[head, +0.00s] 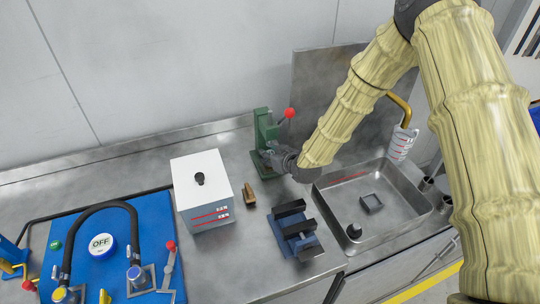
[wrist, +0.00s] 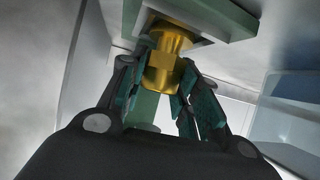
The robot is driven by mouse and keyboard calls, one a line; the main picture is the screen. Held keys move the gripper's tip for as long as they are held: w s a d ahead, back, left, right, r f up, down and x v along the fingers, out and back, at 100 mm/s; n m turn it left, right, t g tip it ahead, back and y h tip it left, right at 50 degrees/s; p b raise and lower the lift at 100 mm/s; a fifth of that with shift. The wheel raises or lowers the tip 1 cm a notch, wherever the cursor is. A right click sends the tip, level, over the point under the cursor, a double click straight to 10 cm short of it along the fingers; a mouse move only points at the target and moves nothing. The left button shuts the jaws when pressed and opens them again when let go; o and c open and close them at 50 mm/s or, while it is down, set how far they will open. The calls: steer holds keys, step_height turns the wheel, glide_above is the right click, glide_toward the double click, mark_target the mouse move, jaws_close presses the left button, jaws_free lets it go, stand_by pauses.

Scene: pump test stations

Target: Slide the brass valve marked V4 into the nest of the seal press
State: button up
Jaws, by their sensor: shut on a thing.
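The seal press (head: 264,132) is a green frame with a red-knobbed lever, standing at the back of the steel bench. My gripper (head: 272,156) is at its front, low down. In the wrist view, my gripper (wrist: 160,88) is shut on the brass valve (wrist: 163,70), with a finger on each side. The valve's far end meets a green-and-grey square part of the press (wrist: 205,22); I cannot tell how far in it sits. No V4 mark is readable. In the head view the valve is hidden by my gripper and arm.
A white-topped box (head: 200,178) with a black knob stands left of the press. A small tan block (head: 249,194) and a blue stand with black bars (head: 296,232) are in front. A sink (head: 400,215) lies right. A blue mat (head: 35,240) with a dial is far left.

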steer(key=o, duration=1.3)
steer(key=shift+c, duration=0.2)
steer(key=shift+d, duration=0.1)
steer(key=v, duration=1.2)
